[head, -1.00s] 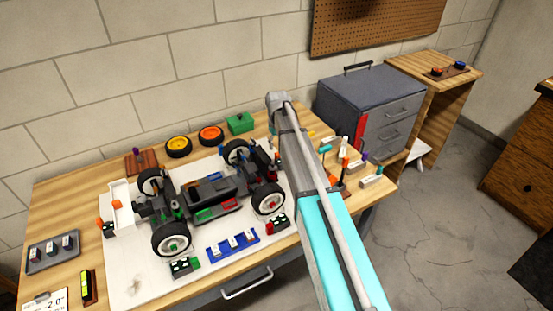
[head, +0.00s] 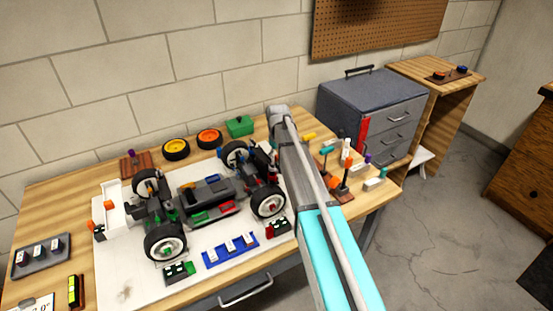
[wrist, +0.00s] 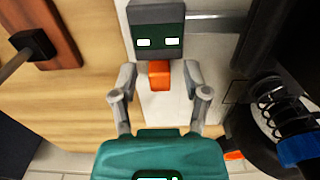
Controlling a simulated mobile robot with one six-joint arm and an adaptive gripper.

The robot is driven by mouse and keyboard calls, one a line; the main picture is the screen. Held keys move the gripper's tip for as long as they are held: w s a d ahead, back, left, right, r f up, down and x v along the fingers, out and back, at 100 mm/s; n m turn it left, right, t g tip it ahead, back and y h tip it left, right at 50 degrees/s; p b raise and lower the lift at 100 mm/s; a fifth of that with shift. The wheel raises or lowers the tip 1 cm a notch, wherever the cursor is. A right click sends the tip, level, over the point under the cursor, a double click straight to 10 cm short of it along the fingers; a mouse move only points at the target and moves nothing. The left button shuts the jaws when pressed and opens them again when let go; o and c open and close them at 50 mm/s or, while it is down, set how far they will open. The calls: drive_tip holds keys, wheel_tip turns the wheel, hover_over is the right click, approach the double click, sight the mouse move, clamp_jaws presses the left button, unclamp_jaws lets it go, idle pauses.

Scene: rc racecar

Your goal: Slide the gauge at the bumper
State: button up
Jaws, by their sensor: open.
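In the wrist view my gripper (wrist: 159,74) is open, its two grey fingertips standing apart. A dark green gauge block (wrist: 158,32) with two white windows lies just beyond the fingertips. Its orange tab (wrist: 159,76) sits between the fingers, with visible gaps on both sides. I cannot tell how far the fingers are above it. In the head view my arm covers the gripper and this gauge. The racecar chassis (head: 212,191) stands on a white board (head: 118,278); its right end is partly behind my arm, and I cannot make out the bumper there.
A black coil-spring shock (wrist: 283,108) is close on the right in the wrist view. A brown stand with a dark post (wrist: 45,15) is at upper left. Several small tools (head: 375,184) crowd the table right of my arm. A blue rack (head: 230,249) lies before the car.

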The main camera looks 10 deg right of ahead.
clamp_jaws()
idle(0.3)
drive_tip(key=shift+s+a, duration=0.3)
drive_tip(key=shift+a, duration=0.55)
drive_tip(key=shift+s+a, duration=0.25)
drive_tip(key=shift+a, duration=0.55)
